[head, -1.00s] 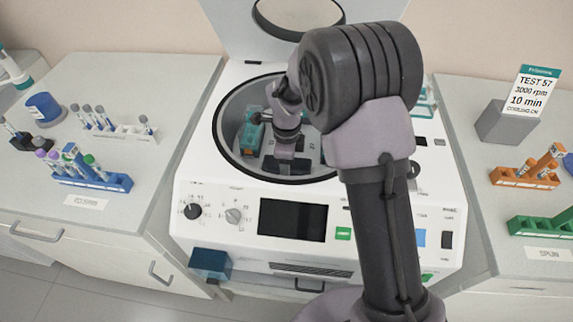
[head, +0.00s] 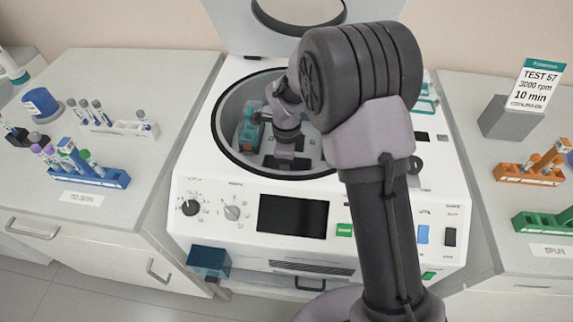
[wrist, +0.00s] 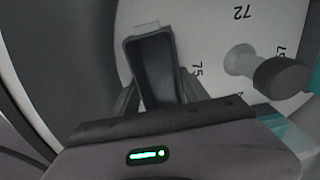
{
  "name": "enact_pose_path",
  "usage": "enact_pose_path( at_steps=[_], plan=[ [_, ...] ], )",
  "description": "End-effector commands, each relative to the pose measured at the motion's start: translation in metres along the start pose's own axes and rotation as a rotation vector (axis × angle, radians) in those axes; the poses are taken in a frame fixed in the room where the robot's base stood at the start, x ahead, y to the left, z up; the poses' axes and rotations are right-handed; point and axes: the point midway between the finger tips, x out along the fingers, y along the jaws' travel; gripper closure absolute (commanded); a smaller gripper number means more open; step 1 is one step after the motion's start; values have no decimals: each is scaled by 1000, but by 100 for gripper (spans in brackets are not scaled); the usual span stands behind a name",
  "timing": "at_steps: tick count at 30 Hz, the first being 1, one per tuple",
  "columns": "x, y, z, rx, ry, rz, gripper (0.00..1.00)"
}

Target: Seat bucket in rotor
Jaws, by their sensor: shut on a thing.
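My gripper (head: 287,148) is inside the round bowl (head: 222,150) of the open centrifuge. In the wrist view its fingers (wrist: 158,85) are shut on a dark, open-topped bucket (wrist: 152,50), one finger on each side. The bucket looks empty and is over the pale bowl floor. In the head view the arm and gripper hide most of it. The grey rotor hub (wrist: 280,78) is to the right of the bucket in the wrist view. I cannot tell whether the bucket touches the rotor. A teal bucket (head: 250,132) is in the bowl left of my gripper.
The raised lid (head: 235,22) stands behind the bowl. A blue tube rack (head: 95,179) and a white rack (head: 125,129) are on the left bench. Orange (head: 530,174) and green (head: 545,220) racks are on the right bench. The bowl wall closely surrounds my gripper.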

Motion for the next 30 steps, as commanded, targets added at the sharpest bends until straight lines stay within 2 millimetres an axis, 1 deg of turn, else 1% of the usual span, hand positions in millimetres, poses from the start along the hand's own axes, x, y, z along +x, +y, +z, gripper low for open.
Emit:
enact_pose_path(
  at_steps=[6, 12, 13, 16, 17, 30],
  plan=[
    [10, 0, 0, 0, 0, 0, 92],
    [11, 1, -1, -1, 2, 4, 92],
    [11, 2, -1, -1, 2, 4, 44],
    [13, 2, -1, -1, 3, 7, 24],
    [13, 3, -1, -1, 4, 8, 22],
    [14, 4, -1, 1, 5, 13, 22]
  ],
)
